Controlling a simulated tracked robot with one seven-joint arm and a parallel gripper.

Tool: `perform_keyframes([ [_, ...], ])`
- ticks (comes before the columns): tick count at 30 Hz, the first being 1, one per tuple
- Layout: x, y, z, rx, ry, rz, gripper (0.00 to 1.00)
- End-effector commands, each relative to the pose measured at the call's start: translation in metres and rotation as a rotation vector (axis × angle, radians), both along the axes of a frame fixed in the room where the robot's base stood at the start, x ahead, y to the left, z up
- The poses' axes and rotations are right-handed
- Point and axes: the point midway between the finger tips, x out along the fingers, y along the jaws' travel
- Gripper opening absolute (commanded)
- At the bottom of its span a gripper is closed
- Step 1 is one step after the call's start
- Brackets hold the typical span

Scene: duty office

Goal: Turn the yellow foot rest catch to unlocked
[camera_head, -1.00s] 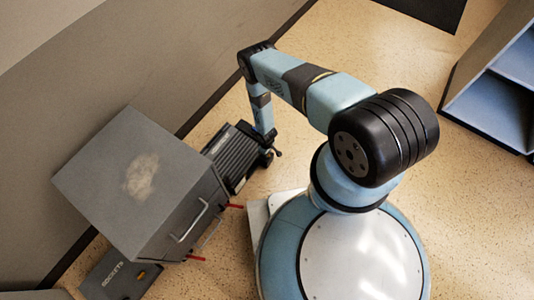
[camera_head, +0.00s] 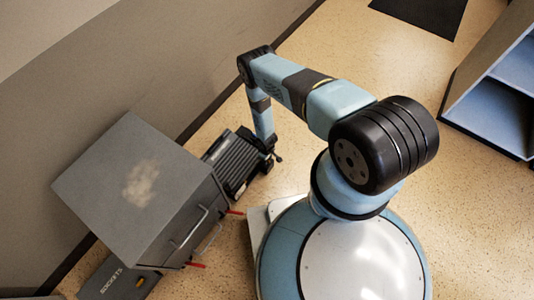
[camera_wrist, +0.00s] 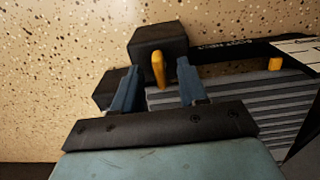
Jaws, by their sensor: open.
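The foot rest (camera_head: 232,162) is a dark ribbed platform on the floor beside the grey cabinet. In the wrist view its ribbed top (camera_wrist: 235,108) fills the right, with lettering along its far edge. A yellow catch (camera_wrist: 158,69) stands up against a black block (camera_wrist: 158,42) at its end. A second, smaller yellow piece (camera_wrist: 275,63) sits further right on the edge; I cannot tell its role. My gripper (camera_wrist: 156,80) is open, with one blue finger on each side of the yellow catch. I see no clear contact. In the head view my arm hides the catch.
A grey cabinet (camera_head: 140,185) with handles and red rods stands beside the foot rest. A dark box marked "SOCKETS" (camera_head: 118,283) lies at lower left. A wall runs behind. A shelf unit (camera_head: 498,85) stands at right. The floor between is open.

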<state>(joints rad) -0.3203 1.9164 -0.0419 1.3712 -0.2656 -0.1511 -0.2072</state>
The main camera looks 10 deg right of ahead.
Motion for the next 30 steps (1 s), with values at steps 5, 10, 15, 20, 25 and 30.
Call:
perform_keyframes([
  [5,0.001,0.000,0.025,-0.001,-0.001,0.001,0.42],
  [10,0.002,0.000,0.054,0.000,-0.001,0.001,0.42],
  [15,0.001,0.000,0.082,0.000,0.000,0.000,0.42],
  [20,0.001,0.000,0.106,0.001,-0.001,0.000,0.42],
  [25,0.001,0.000,0.122,0.000,0.000,0.000,0.42],
  [30,0.000,0.000,0.128,-0.001,0.001,0.000,0.42],
])
